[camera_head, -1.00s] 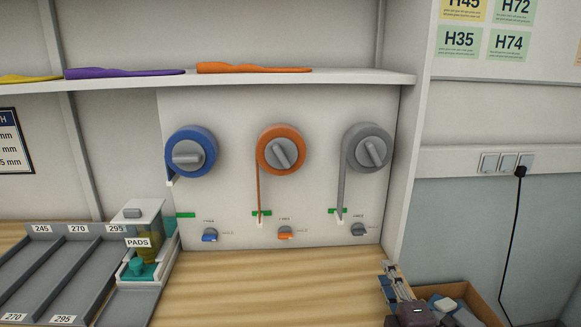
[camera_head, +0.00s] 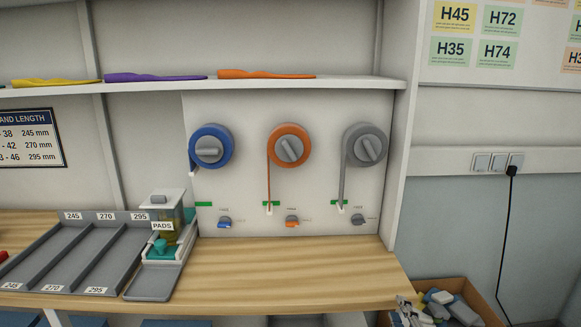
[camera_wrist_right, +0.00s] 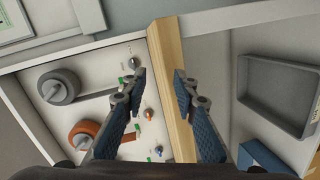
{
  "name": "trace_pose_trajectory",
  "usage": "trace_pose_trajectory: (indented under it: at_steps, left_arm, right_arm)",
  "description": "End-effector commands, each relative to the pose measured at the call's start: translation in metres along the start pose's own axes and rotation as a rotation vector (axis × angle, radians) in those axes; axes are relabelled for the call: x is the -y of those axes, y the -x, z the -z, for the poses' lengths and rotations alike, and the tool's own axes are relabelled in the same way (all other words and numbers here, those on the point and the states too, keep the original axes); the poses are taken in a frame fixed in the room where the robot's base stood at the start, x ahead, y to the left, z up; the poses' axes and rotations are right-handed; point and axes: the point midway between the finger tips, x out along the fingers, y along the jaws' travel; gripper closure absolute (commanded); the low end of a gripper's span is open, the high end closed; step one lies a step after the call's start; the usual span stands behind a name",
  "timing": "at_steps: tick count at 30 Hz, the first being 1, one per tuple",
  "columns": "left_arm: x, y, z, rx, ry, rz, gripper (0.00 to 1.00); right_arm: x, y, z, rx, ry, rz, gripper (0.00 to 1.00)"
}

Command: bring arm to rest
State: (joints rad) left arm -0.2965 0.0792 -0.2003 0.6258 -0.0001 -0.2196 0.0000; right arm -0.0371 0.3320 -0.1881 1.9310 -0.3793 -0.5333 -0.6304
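My right gripper (camera_head: 406,308) shows only partly at the bottom of the head view, low and in front of the cardboard box on the right. In the right wrist view its two blue-padded fingers (camera_wrist_right: 159,75) are apart with nothing between them. Behind them is the wooden edge of the worktop (camera_wrist_right: 176,95). My left gripper is in neither view.
The worktop (camera_head: 330,265) is bare below the blue (camera_head: 211,168), orange (camera_head: 289,168) and grey (camera_head: 367,168) belt reels. A sorting tray (camera_head: 80,262) and a pads dispenser (camera_head: 165,215) stand left. A box (camera_head: 482,300) of parts is lower right.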

Motion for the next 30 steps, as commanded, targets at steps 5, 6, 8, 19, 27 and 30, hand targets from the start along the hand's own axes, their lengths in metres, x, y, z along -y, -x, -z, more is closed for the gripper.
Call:
trace_pose_trajectory:
  at_steps: [5, 6, 8, 19, 27, 30]
  left_arm:
    - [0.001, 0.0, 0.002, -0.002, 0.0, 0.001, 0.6]
    - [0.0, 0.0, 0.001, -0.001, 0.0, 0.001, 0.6]
    - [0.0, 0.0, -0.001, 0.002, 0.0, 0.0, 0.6]
    - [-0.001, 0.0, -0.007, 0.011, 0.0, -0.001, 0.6]
    - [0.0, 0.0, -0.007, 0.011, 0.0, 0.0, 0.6]
    - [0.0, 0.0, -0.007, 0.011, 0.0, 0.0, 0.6]
  right_arm:
    - [0.042, 0.032, -0.012, 0.092, -0.186, 0.129, 0.73]
    - [0.052, 0.042, -0.015, 0.119, -0.235, 0.162, 0.73]
    - [0.07, 0.058, -0.019, 0.165, -0.313, 0.22, 0.73]
    - [0.178, 0.212, -0.026, 0.548, -0.81, 0.617, 0.73]
    - [0.206, 0.299, -0.016, 0.759, -0.982, 0.79, 0.73]
    - [0.217, 0.317, -0.015, 0.815, -1.016, 0.831, 0.73]
